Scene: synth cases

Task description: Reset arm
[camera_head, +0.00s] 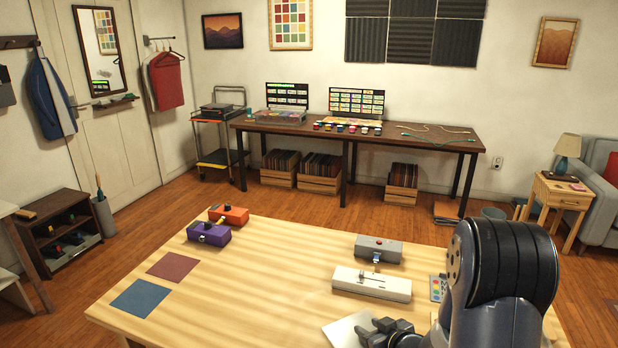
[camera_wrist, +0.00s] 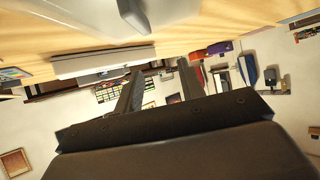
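My arm reaches in from the right front of the head view, over the near right part of the wooden table (camera_head: 250,290). My gripper (camera_head: 378,328) is dark and sits low beside a pale flat piece (camera_head: 340,330) at the table's front. In the wrist view my gripper (camera_wrist: 160,78) shows two dark fingers standing apart, with only background between them. It is open and empty. My arm hides part of the table's right side.
A white box (camera_head: 371,284) with a slider and a grey box (camera_head: 379,248) stand near my arm. Purple (camera_head: 208,234) and orange (camera_head: 229,214) boxes stand at the far left. Blue (camera_head: 141,297) and maroon (camera_head: 173,266) squares lie on the left. The table's middle is clear.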

